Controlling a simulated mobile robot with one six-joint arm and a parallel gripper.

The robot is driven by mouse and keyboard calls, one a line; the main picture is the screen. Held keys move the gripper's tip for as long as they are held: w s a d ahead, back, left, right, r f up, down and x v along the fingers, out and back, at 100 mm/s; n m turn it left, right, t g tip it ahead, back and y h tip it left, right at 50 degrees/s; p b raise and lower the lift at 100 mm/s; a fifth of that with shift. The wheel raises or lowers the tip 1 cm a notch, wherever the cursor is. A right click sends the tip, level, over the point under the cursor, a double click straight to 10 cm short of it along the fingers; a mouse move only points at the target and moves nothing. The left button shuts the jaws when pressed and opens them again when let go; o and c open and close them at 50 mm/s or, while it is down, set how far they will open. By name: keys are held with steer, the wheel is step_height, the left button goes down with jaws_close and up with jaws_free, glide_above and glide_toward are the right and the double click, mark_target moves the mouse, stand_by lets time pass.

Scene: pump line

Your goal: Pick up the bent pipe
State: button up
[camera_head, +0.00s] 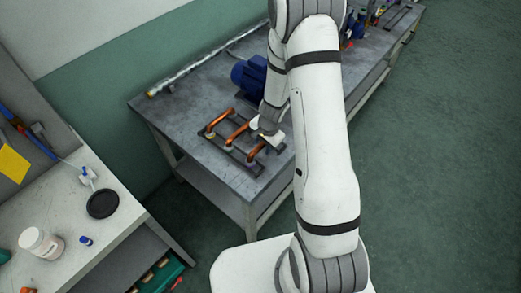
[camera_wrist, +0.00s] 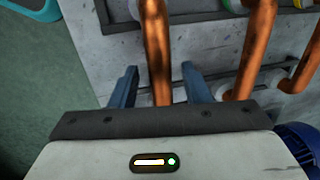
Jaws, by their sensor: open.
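Several copper-coloured bent pipes lie side by side in a dark rack (camera_head: 229,151) on the grey bench. The bent pipe (camera_wrist: 156,35) nearest the bench edge runs between my fingers in the wrist view. In the head view this pipe (camera_head: 256,151) is partly hidden by my gripper (camera_head: 268,139). My gripper also shows in the wrist view (camera_wrist: 161,84), its two blue fingers apart, one on each side of the pipe. I cannot tell whether either finger touches it. A second pipe (camera_wrist: 251,45) and a third pipe (camera_wrist: 303,65) lie to the right in the wrist view.
A blue motor (camera_head: 249,76) stands behind the rack on the bench (camera_head: 180,105), and a long rod (camera_head: 188,72) lies along its back edge. A separate table (camera_head: 75,215) at left holds a white jar (camera_head: 41,243) and a black disc (camera_head: 102,204). Open floor (camera_head: 440,190) lies right.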

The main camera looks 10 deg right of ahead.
steer(key=shift+f, duration=0.15)
steer(key=shift+c, duration=0.5)
jaws_close()
